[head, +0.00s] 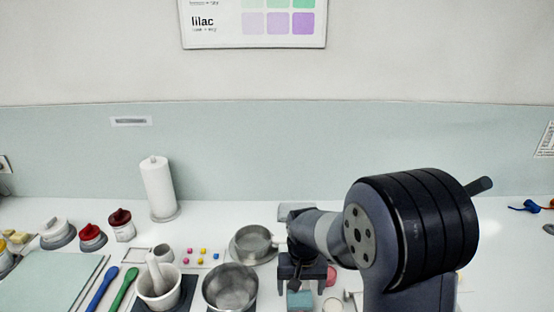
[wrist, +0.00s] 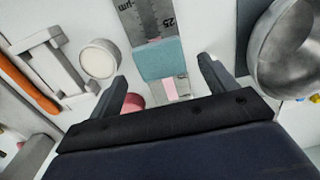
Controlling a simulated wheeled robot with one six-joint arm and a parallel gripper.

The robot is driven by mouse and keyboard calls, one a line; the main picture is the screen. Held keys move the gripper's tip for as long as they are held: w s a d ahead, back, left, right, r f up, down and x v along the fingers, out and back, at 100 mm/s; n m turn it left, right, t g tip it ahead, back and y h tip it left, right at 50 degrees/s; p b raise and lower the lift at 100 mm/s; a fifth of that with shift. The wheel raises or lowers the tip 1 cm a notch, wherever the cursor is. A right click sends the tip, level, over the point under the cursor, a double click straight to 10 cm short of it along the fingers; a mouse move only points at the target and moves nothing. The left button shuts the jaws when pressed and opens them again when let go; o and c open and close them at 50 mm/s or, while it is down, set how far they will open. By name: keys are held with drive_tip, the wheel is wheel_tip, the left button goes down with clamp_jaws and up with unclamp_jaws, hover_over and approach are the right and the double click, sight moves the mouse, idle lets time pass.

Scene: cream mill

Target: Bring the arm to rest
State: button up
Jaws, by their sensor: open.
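My gripper (head: 302,285) hangs low over the right middle of the white counter, with my arm bent above it. In the wrist view my gripper (wrist: 163,75) has its two fingers spread apart and nothing clamped between them. A teal block (wrist: 160,58) lies just beyond the fingertips, on or against a grey gauge strip marked 25 µm (wrist: 152,18). The teal block also shows below my gripper in the head view (head: 299,300). My arm hides part of the counter to the right.
A steel bowl (head: 230,288), a shallow pan (head: 250,246) and a mortar with pestle (head: 158,290) stand left of my gripper. A paper roll (head: 158,188) stands at the back. A round white disc (wrist: 99,58) and a pink-red round piece (wrist: 132,103) lie near the fingers.

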drive_tip(key=shift+r, duration=0.3)
drive_tip(key=shift+f, duration=0.15)
